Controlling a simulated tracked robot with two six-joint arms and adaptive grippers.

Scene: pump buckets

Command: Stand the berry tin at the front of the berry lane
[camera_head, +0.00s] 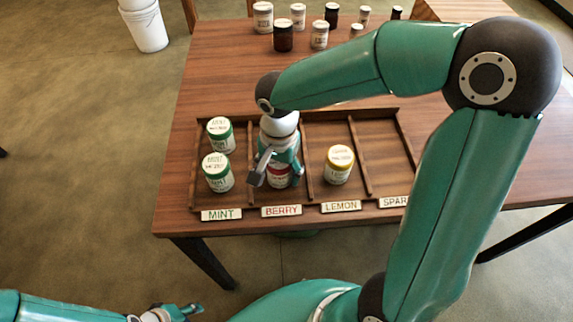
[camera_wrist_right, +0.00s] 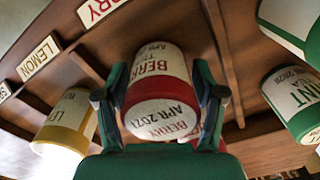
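The berry tin, white with a red lid band, stands in the berry lane near its front, behind the BERRY sign (camera_head: 281,211). In the head view the berry tin (camera_head: 279,176) is partly covered by my right gripper (camera_head: 277,176). The wrist view shows the berry tin (camera_wrist_right: 158,95) between the fingers of my right gripper (camera_wrist_right: 160,78), with a slim gap at the right finger, so the gripper looks open around it. Another red-lidded tin (camera_wrist_right: 196,142) is mostly hidden behind it. My left gripper (camera_head: 183,311) is at the bottom left, away from the table; its opening is unclear.
Two mint tins (camera_head: 217,172) stand in the lane to the left. A lemon tin (camera_head: 339,165) stands in the lane to the right. Low wooden dividers (camera_head: 360,160) separate the lanes. Several jars (camera_head: 283,37) stand at the back of the table.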

